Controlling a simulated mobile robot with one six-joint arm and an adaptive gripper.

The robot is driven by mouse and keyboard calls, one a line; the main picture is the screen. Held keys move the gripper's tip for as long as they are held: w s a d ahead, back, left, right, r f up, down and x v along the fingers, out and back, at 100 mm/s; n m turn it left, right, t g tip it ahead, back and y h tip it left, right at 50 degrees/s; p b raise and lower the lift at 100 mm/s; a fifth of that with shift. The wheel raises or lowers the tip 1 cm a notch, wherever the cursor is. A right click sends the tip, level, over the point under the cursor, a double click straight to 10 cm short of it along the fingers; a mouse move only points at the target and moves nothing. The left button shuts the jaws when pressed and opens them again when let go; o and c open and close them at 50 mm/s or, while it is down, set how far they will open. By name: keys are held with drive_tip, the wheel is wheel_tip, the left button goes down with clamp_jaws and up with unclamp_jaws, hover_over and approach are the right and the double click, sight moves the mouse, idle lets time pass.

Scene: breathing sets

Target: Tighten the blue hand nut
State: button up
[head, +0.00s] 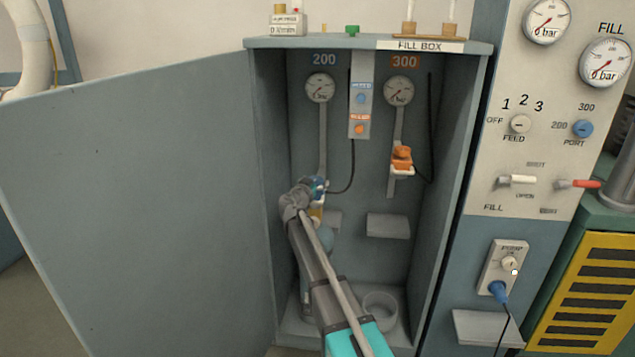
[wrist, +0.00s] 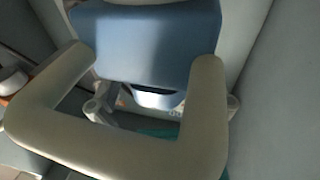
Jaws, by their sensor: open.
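The blue hand nut (head: 320,184) is a small blue patch in the head view, at the lower end of the 200 line inside the open fill box. My gripper (head: 309,190) is right at it, coming from below, and covers part of it. In the wrist view a large blue body (wrist: 150,38), likely the nut, fills the top middle. A pale U-shaped piece (wrist: 110,145) crosses in front of it, close to the camera. Grey finger-like parts show at both sides behind this piece. My gripper is open; whether the fingers touch the nut is hidden.
The fill box door (head: 140,210) stands open at the left. The orange fitting (head: 401,158) hangs on the 300 line to the right. A small shelf (head: 388,226) and a round dish (head: 380,310) are below. The box's side walls leave narrow room.

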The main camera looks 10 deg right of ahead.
drive_tip(key=c, duration=0.9)
drive_tip(key=shift+d, duration=0.5)
drive_tip(key=shift+c, duration=0.6)
drive_tip(key=shift+a, duration=0.35)
drive_tip(key=shift+s, duration=0.1)
drive_tip(key=shift+s+n+t+y, duration=0.1)
drive_tip(key=shift+n+t+y, duration=0.35)
drive_tip(key=shift+y, duration=0.25)
